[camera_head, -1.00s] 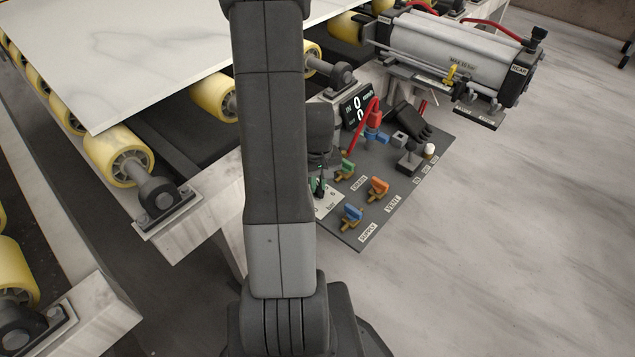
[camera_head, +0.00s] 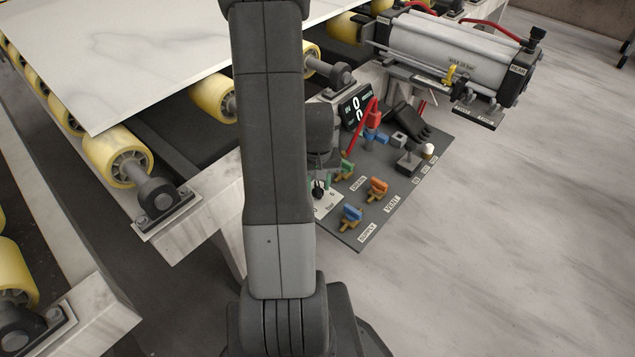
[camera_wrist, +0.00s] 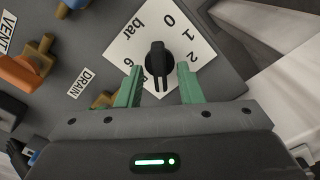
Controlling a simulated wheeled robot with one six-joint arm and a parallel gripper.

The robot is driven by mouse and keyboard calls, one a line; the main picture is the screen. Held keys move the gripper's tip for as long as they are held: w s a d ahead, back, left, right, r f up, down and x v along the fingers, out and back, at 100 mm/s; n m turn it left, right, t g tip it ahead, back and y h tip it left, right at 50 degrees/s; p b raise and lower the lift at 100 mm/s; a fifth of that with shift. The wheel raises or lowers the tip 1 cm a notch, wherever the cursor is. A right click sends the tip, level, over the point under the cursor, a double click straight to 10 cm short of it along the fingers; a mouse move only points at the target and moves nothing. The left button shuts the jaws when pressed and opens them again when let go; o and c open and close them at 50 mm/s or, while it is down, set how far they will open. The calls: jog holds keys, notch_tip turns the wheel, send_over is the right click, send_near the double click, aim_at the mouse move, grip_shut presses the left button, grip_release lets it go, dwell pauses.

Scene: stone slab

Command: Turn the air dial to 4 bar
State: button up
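The air dial is a black knob (camera_wrist: 158,60) on a white scale plate (camera_wrist: 150,20), seen in the wrist view. The marks 0, 1, 2, 6 and "bar" are readable; the lower marks are hidden or unclear. The knob's long grip runs nearly up and down in the picture, its lower end between my fingers. My gripper (camera_wrist: 160,68) is open, one green finger on each side of the knob, with visible gaps. In the head view, the knob (camera_head: 318,190) shows just right of my arm, with part of the plate (camera_head: 325,205).
Beside the dial are an orange valve (camera_head: 378,187), a blue valve (camera_head: 352,214) and a green valve (camera_head: 346,168) on the grey panel (camera_head: 400,195). A display (camera_head: 357,105) and red hose (camera_head: 362,125) stand behind. Rollers carry a stone slab (camera_head: 150,50) at left.

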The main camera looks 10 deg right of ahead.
aim_at(317, 185)
notch_tip(317, 185, up, 14)
jog(key=p, duration=0.3)
dwell(0.4)
jog(key=shift+f, duration=0.1)
notch_tip(317, 185, down, 14)
jog(key=b, duration=0.3)
dwell(0.3)
